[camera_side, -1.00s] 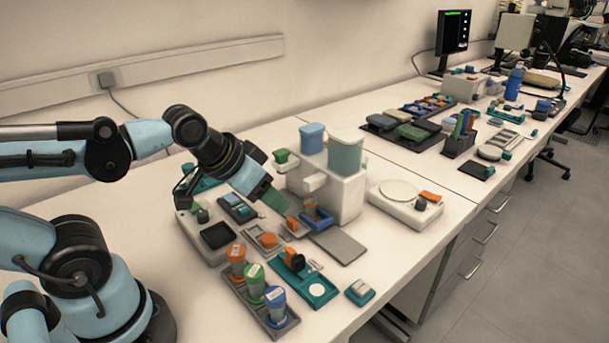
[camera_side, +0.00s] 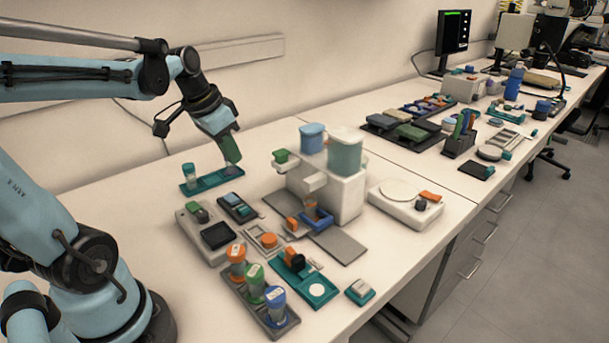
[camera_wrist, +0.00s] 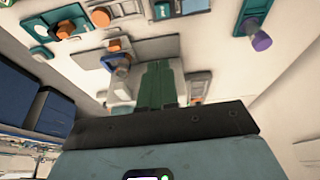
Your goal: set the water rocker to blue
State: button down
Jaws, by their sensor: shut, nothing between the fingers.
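No part is clearly readable as the water rocker, and I cannot tell its setting. A white machine (camera_side: 340,195) carries a blue-lidded tank (camera_side: 312,140) and a green tank (camera_side: 345,155), with a green knob (camera_side: 281,157) on its left side. A grey box (camera_side: 190,228) with a dark panel has a small green rocker-like part (camera_side: 198,212) on top. My gripper (camera_side: 232,165) is shut and empty, pointing down over the right end of a teal tray (camera_side: 215,180), left of the machine. Its green fingers lie together in the wrist view (camera_wrist: 158,66).
In front are a rack of capped vials (camera_side: 254,295), a teal holder (camera_side: 318,289) and a small teal block (camera_side: 360,292). A white dish unit (camera_side: 405,205) stands right. Bare table lies along the front right.

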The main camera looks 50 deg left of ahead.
jog(key=s+a+h, duration=0.1)
jog(key=a, duration=0.7)
jog(key=shift+s+r+g, duration=0.2)
jog(key=shift+s+g, duration=0.1)
jog(key=shift+s, duration=0.1)
send_over(233, 198)
jog(key=s, duration=0.1)
jog(key=f, duration=1.2)
jog(key=shift+d, duration=0.3)
jog(key=shift+d+f, duration=0.2)
jog(key=shift+f, duration=0.5)
jog(key=shift+d+f+y, duration=0.25)
jog(key=shift+f+y, duration=0.1)
jog(key=shift+y, duration=0.05)
jog(key=shift+a, duration=0.2)
jog(key=shift+a+r, duration=0.2)
jog(key=shift+a, duration=0.4)
